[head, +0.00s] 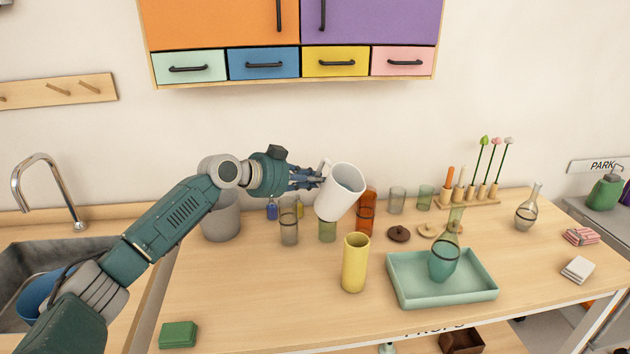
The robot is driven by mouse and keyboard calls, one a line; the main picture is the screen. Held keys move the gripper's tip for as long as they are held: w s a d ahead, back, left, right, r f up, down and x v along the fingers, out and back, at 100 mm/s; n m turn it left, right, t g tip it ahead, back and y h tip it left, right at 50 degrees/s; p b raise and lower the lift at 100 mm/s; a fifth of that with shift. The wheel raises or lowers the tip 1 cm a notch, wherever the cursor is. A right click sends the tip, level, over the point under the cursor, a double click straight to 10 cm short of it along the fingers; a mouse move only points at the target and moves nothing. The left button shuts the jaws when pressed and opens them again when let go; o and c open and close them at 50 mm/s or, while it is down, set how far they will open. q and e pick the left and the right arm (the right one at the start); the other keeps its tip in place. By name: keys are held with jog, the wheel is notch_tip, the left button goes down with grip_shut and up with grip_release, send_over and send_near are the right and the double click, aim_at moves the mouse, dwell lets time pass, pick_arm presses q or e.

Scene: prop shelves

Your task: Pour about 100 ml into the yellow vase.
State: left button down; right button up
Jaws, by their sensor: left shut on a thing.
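The yellow vase (355,264) stands upright on the wooden table near its middle front. My left gripper (314,176) is shut on a white jug (341,191), seemingly by its handle. The jug is held in the air above and slightly left of the vase, tilted to the right. No stream shows between jug and vase. The inside of the vase is too small to judge. My right gripper is not in the view.
A green tray (400,292) with a teal bottle (444,262) stands right of the vase. Behind are a glass (289,228), an amber bottle (366,218) and a green glass (327,231). A green block (178,335) lies front left. The table's front left is mostly clear.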

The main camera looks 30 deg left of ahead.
pick_arm(q)
jog(key=shift+w+a+r+m+y, duration=0.1)
jog(key=shift+a+r+m+y, duration=0.15)
jog(key=shift+r+m, duration=0.4)
jog(key=shift+r+m+t+y, duration=0.25)
jog(key=shift+r+t, duration=0.05)
jog(key=shift+r+b, duration=0.15)
jog(key=shift+b, duration=0.2)
jog(key=shift+d+r, duration=0.1)
jog(key=shift+p, duration=0.3)
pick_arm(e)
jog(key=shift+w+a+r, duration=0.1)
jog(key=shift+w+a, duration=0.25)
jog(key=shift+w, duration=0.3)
pick_arm(q)
jog(key=shift+r+m+y, duration=0.15)
jog(key=shift+m+y, duration=0.15)
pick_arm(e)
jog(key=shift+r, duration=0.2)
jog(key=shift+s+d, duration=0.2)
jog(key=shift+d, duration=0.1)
pick_arm(q)
jog(key=shift+r+p, duration=0.15)
jog(key=shift+p, duration=0.25)
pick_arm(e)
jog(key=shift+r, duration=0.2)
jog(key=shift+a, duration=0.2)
